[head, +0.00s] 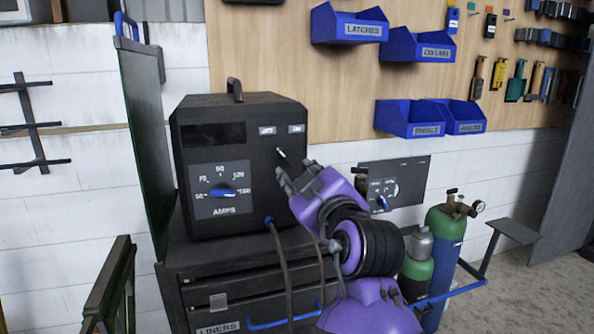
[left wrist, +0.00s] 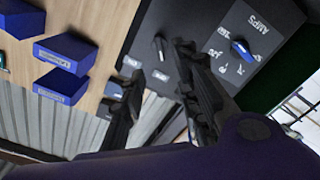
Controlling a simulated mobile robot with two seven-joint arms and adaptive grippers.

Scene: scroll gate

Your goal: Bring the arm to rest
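The black welder box (head: 240,235) stands on a dark cabinet, with a blue AMPS knob (head: 222,191) on its front. A small light-tipped switch lever (head: 281,154) sits below the OFF and ON labels; I cannot tell which side it is set to. My left gripper (head: 284,178), on a purple arm, is just below and in front of the lever. In the left wrist view the fingers of my left gripper (left wrist: 157,66) are apart with nothing held, and the lever (left wrist: 160,47) shows beyond the gap between their tips. My right gripper is not in view.
A green panel (head: 147,140) stands left of the welder. Green gas cylinders (head: 448,240) stand at the right on a blue-railed cart. Blue bins (head: 408,118) hang on the wooden tool board. Dark hoses hang down the cabinet front. Open floor shows at the far right.

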